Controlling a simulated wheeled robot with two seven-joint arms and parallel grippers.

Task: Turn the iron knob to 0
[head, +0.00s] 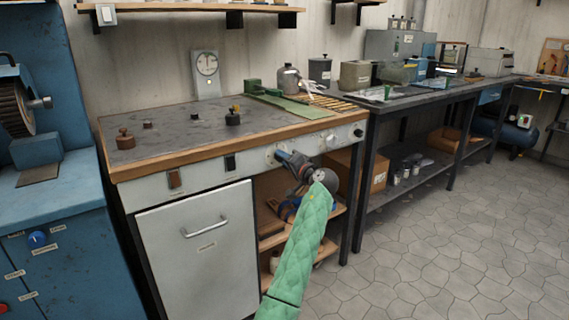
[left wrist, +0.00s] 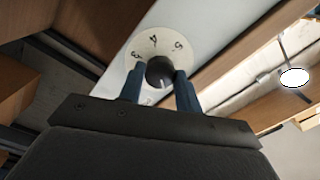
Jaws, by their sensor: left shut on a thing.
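The iron knob (left wrist: 160,72) is a small black knob on a round white dial (left wrist: 148,44) in the left wrist view. The numbers 3, 4 and 5 show on the dial; the rest is hidden by my gripper. A short light mark shows on the knob's face, near its lower side. My left gripper (left wrist: 160,82) has its two blue fingers on either side of the knob and is shut on it. In the head view the left gripper (head: 280,155) is against the bench's white front panel (head: 205,172), largely covering the knob. My right gripper is not in view.
A cabinet door with a handle (head: 205,227) is to the left. Open shelves (head: 325,247) lie below the gripper. The tiled floor (head: 420,270) in front is clear.

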